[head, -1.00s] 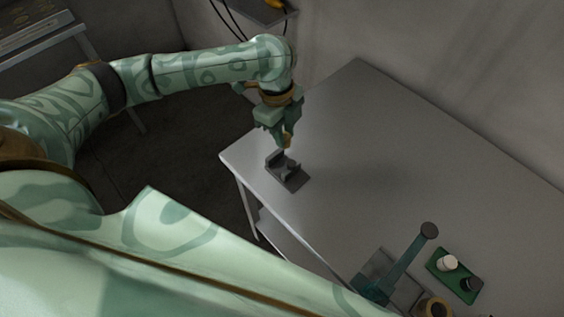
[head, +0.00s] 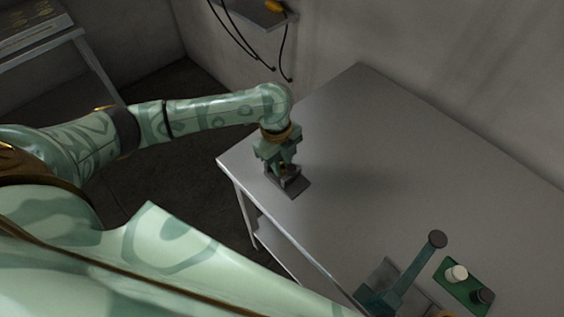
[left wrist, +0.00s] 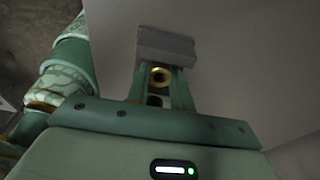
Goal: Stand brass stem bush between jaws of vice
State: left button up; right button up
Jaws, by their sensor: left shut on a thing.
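The grey vice (head: 296,187) stands on the table near its left corner. My left gripper (head: 284,168) points down into the vice from above and hides part of its jaws. In the left wrist view my left gripper (left wrist: 160,88) is shut on the brass stem bush (left wrist: 161,75), which shows as a gold ring with a dark hole. A grey part of the vice (left wrist: 165,46) lies just beyond the fingertips there. Whether the bush touches the vice jaws or floor is hidden.
The table (head: 390,170) between vice and tray is clear.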

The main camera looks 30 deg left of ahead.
pick_arm(q)
jog(key=o, duration=0.9)
jog(key=shift+o, duration=0.4)
jog(key=shift+f, duration=0.1)
notch_tip(320, 180, up, 12)
jog(key=a+p, duration=0.1)
jog(key=p, duration=0.3)
jog(key=shift+w+a, duration=0.3)
jog(key=shift+a, duration=0.05)
